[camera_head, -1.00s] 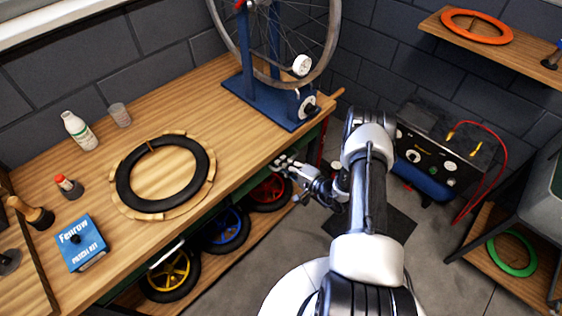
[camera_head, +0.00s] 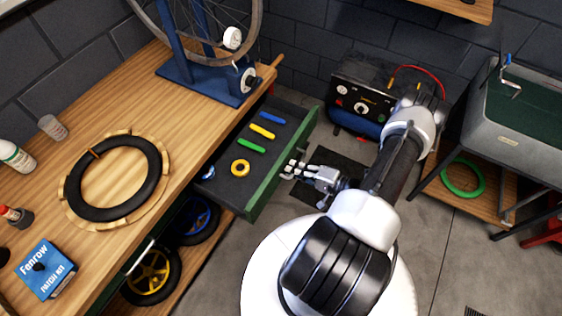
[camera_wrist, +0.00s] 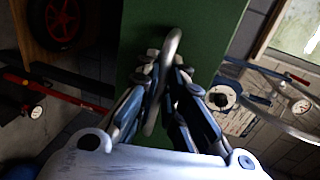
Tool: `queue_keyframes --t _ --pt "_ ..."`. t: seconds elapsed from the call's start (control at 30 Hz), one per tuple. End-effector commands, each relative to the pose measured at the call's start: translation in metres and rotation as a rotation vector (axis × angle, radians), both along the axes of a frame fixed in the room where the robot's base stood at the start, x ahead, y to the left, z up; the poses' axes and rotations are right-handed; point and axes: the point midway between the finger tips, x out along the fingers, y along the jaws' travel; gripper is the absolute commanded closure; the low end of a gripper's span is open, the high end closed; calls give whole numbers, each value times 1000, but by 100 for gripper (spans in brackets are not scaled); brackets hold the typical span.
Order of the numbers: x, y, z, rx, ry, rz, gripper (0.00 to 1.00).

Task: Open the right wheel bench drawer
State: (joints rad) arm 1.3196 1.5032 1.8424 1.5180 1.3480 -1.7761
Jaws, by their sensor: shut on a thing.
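The right wheel bench drawer (camera_head: 240,150) is pulled well out from under the bench top in the head view. Its green front panel (camera_head: 285,170) faces my arm. Inside lie a blue, a yellow and a green tyre lever (camera_head: 252,145) and a yellow ring (camera_head: 240,167). My gripper (camera_head: 290,170) is at the outer side of the green front. In the wrist view my gripper (camera_wrist: 162,85) is shut on the metal drawer handle (camera_wrist: 166,75), which stands out from the green front (camera_wrist: 215,35). The fingers partly hide the handle's lower end.
The wooden bench (camera_head: 190,100) carries a blue wheel stand (camera_head: 205,80), a black tyre (camera_head: 85,200) and a blue patch kit box (camera_head: 45,268). A grey basin (camera_head: 520,115) stands at right. Open floor (camera_head: 455,255) lies right of my base.

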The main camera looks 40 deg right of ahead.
Motion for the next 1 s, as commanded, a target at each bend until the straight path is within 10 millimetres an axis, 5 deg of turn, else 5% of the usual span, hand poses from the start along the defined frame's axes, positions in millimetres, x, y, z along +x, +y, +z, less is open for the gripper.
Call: queue_keyframes --t 0.23,0.67,0.7,0.8,1.0 --pt "-19 -8 0 -1 0 -1 100" --pt "-22 -9 0 -1 -2 1 100" --pt "-22 -9 0 -1 -2 1 90" --pt "-22 -9 0 -2 -1 1 84" --pt "-22 -9 0 -1 0 1 82"
